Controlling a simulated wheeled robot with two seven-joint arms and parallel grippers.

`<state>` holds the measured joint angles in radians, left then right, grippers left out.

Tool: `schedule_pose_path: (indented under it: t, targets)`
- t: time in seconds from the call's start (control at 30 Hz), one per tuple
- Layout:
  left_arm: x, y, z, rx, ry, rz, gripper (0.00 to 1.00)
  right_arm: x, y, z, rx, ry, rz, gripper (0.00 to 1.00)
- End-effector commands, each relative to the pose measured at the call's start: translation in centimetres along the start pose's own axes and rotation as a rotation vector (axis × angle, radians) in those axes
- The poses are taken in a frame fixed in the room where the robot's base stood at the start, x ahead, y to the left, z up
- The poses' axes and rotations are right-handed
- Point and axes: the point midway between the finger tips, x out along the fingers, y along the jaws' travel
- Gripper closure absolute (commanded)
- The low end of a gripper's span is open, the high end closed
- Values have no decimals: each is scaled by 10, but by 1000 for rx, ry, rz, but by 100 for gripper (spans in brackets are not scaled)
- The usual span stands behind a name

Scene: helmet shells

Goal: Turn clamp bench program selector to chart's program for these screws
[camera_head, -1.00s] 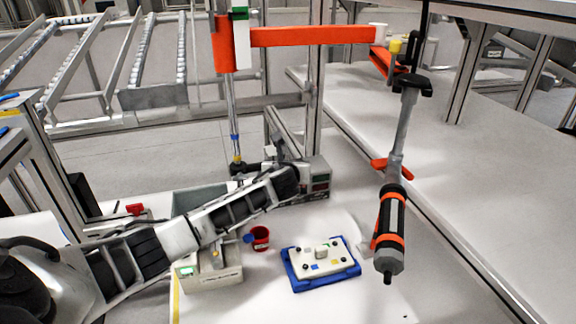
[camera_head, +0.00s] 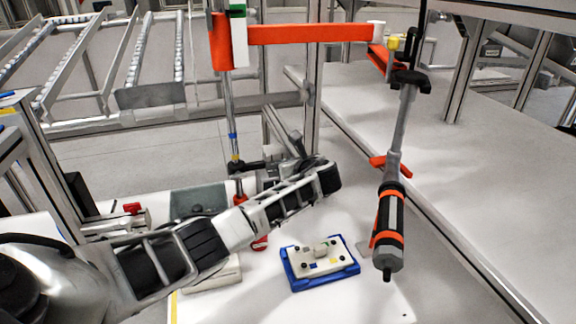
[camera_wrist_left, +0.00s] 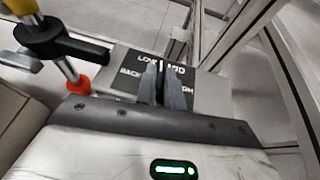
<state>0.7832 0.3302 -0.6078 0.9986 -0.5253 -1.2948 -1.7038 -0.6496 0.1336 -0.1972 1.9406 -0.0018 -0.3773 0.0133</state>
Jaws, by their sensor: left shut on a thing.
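The program selector panel (camera_wrist_left: 130,72) shows in the left wrist view as a dark plate on a grey box. Its labels read LOW, MID and BACK, with a partly covered one ending in GH. My left gripper (camera_wrist_left: 163,80) is over the panel's middle, its two grey fingers close together and shut on the selector knob, which they mostly hide. The knob's pointing direction cannot be told. My right gripper is not in view. No readable chart shows.
A blue tray (camera_head: 327,285) with a pale fixture (camera_head: 318,257) stands on the bench. A red cup (camera_head: 260,242) and a pale box (camera_head: 215,277) are partly behind my left arm. A black-orange driver (camera_head: 389,230) hangs at right. A coloured post (camera_wrist_left: 63,60) stands left of the panel.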

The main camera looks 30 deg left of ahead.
Motion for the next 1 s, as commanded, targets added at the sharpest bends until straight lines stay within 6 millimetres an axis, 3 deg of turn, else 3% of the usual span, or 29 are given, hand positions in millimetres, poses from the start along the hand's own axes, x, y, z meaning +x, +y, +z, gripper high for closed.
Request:
schedule_pose_path:
  t: [0.4,0.97,1.0]
  targets:
    - [1,-4,-2,-78,2,187,100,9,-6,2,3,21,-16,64]
    - [1,-4,-1,-88,2,214,100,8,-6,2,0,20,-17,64]
    - [1,-4,-1,-88,2,214,79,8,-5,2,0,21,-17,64]
